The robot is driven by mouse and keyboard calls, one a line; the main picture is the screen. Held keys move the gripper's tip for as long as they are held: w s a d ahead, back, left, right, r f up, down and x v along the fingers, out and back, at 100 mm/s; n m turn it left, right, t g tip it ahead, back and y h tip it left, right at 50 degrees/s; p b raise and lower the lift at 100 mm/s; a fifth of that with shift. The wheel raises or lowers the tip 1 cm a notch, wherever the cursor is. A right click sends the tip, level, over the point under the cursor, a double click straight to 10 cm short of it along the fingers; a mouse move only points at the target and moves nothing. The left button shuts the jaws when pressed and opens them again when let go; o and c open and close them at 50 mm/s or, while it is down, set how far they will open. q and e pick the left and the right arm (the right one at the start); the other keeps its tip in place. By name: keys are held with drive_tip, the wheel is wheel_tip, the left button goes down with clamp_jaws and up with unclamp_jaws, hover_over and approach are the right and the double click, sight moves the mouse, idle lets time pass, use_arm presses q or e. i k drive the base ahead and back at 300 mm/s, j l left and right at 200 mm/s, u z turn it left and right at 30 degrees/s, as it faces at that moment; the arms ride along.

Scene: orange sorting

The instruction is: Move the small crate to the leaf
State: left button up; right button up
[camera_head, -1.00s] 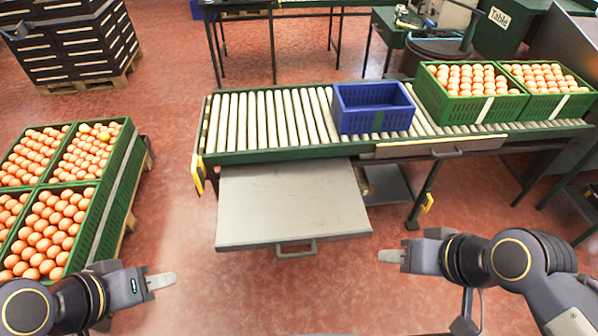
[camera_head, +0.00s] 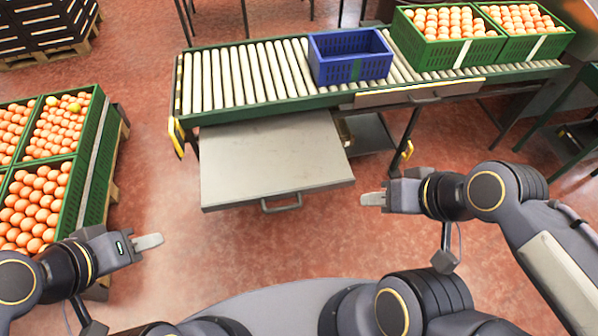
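The small blue crate (camera_head: 362,67) stands upright on the roller conveyor and looks empty. The leaf (camera_head: 265,165) is a flat grey panel with a handle, sticking out from the front of the conveyor to the left of and below the crate. Its top is bare. My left gripper (camera_head: 149,242) hangs over the floor at lower left, in front of the leaf and apart from it. My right gripper (camera_head: 373,199) is just right of the leaf's front corner in the picture, well away from the crate. Each gripper's fingers overlap in this view, so their opening is hidden. Neither visibly holds anything.
Two green crates of oranges (camera_head: 446,58) stand on the conveyor right of the blue crate. The conveyor rollers (camera_head: 245,75) to its left are bare. More green crates of oranges (camera_head: 68,200) are stacked at left. Open red floor lies before the leaf.

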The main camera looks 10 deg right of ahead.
sight(273, 159)
drive_tip(key=i+l, duration=0.2)
drive_tip(key=l, duration=0.2)
drive_tip(key=i+l+u, duration=0.15)
drive_tip(key=l, duration=0.2)
drive_tip(key=i+l, duration=0.25)
drive_tip(key=l, duration=0.15)
drive_tip(key=i+l+u, duration=0.15)
drive_tip(key=l, duration=0.25)
drive_tip(key=i+l, duration=0.2)
drive_tip(key=l, duration=0.25)
drive_tip(key=i+l+u, duration=0.15)
drive_tip(key=l, duration=0.25)
drive_tip(key=i+l, duration=0.15)
drive_tip(key=l, duration=0.3)
drive_tip(key=i+l+u, duration=0.15)
drive_tip(key=l, duration=0.3)
